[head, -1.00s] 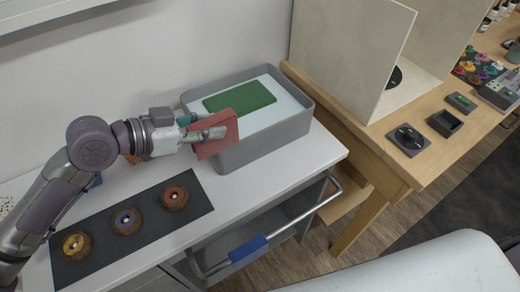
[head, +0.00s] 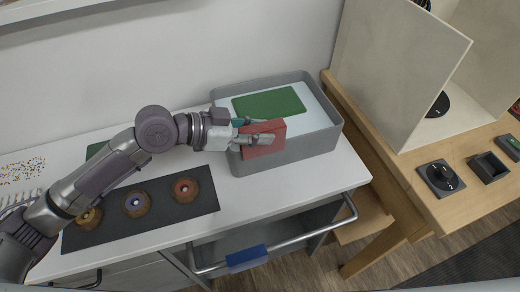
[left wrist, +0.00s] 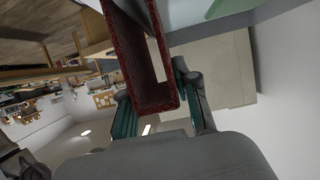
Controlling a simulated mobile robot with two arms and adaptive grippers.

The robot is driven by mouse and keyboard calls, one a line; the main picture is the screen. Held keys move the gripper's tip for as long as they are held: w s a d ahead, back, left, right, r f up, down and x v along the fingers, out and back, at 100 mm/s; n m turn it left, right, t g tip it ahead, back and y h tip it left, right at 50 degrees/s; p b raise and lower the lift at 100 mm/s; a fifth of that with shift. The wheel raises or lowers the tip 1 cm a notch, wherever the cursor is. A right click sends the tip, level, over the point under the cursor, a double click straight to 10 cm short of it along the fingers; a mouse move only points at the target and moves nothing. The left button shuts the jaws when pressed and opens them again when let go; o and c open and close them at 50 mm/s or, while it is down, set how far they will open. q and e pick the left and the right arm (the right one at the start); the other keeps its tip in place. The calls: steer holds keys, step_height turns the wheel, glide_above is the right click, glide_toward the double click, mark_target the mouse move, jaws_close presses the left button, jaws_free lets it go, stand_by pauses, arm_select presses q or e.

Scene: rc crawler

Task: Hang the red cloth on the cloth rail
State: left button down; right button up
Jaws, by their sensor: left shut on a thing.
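The red cloth (head: 268,140) is folded and held in my left gripper (head: 257,133), in front of the grey tub's near wall, with its top at the rim. I cannot tell whether it touches the tub. In the left wrist view the cloth (left wrist: 128,60) is a dark red folded U-shape between the green-padded fingers of the gripper (left wrist: 157,98). The metal cloth rail (head: 290,243) runs along the front of the white cart, lower and nearer than the gripper. A blue cloth (head: 247,258) hangs on its left part; the right part is bare. My right gripper is not in view.
The grey tub (head: 325,138) holds a pale surface with a green cloth (head: 270,103) on it. A dark mat (head: 160,209) with several ringed brown pieces lies at the left of the cart top. A wooden table (head: 450,205) with an upright panel (head: 395,65) stands at right.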

mark_target(258, 149)
arm_select(q)
steer(key=shift+f, duration=0.45)
step_height(258, 149, down, 4)
steer(key=shift+r, duration=0.25)
steer(key=shift+f, duration=0.55)
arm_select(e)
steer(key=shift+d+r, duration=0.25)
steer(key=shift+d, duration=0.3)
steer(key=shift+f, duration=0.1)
arm_select(q)
steer(key=shift+f, duration=0.2)
steer(key=c, duration=0.9)
jaws_free()
steer(key=shift+o, duration=0.2)
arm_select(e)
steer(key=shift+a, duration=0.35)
arm_select(q)
steer(key=shift+a+r, duration=0.1)
steer(key=shift+a, duration=0.05)
